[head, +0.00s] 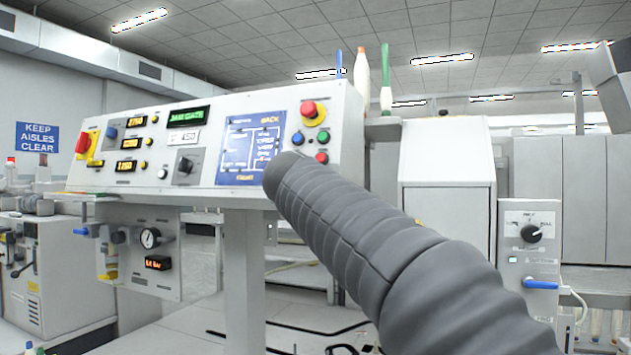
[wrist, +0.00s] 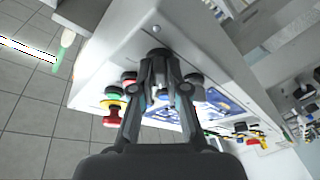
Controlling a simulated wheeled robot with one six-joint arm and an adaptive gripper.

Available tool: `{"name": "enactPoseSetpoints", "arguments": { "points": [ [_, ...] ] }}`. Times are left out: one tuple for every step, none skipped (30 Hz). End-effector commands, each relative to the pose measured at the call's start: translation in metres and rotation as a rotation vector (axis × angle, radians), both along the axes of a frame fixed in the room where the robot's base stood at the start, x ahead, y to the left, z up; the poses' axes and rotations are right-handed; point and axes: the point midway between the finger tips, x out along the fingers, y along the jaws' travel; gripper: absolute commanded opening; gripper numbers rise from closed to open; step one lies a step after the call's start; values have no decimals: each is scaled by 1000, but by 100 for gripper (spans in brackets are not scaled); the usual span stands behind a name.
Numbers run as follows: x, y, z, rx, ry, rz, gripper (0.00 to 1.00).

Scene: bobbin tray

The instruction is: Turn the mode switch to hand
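A black rotary knob (head: 185,165) sits on the sloped control panel (head: 222,110), under a small white label. Another black pointer knob (head: 531,232) is on the grey box at the right, and its lettering is too small to read surely. I cannot tell which is the mode switch. My gripper (wrist: 159,75) is close to the right end of the panel, in the wrist view. A dark round part shows at its fingertips, and I cannot tell if it is held. In the head view my grey sleeved arm hides the gripper and the panel's lower right corner.
A red emergency stop (head: 309,110) with a yellow collar and several coloured buttons are close to my gripper; the stop also shows in the wrist view (wrist: 113,118). A blue printed diagram (head: 245,150) is left of them. A blue handle (head: 541,284) sticks out below the right knob.

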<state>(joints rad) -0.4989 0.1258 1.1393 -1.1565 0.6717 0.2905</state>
Motion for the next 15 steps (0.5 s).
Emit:
{"name": "enactPoseSetpoints", "arguments": {
  "points": [
    [0, 0, 1, -1, -1, 0, 26],
    [0, 0, 1, 0, -1, 0, 33],
    [0, 0, 0, 0, -1, 0, 39],
    [0, 0, 0, 0, -1, 0, 39],
    [0, 0, 0, 0, -1, 1, 39],
    [0, 0, 0, 0, -1, 1, 39],
    [0, 0, 0, 0, 0, 0, 39],
    [0, 0, 0, 0, 0, 0, 39],
    [0, 0, 0, 0, 0, 0, 39],
    [0, 0, 0, 0, 0, 0, 39],
    [0, 0, 0, 0, 0, 0, 39],
    [-1, 0, 0, 0, 0, 0, 39],
    [-2, 1, 0, 0, -1, 1, 39],
    [-4, 1, 0, 0, -1, 1, 39],
    [-8, 1, 1, 0, 0, 1, 39]
  ]
}}
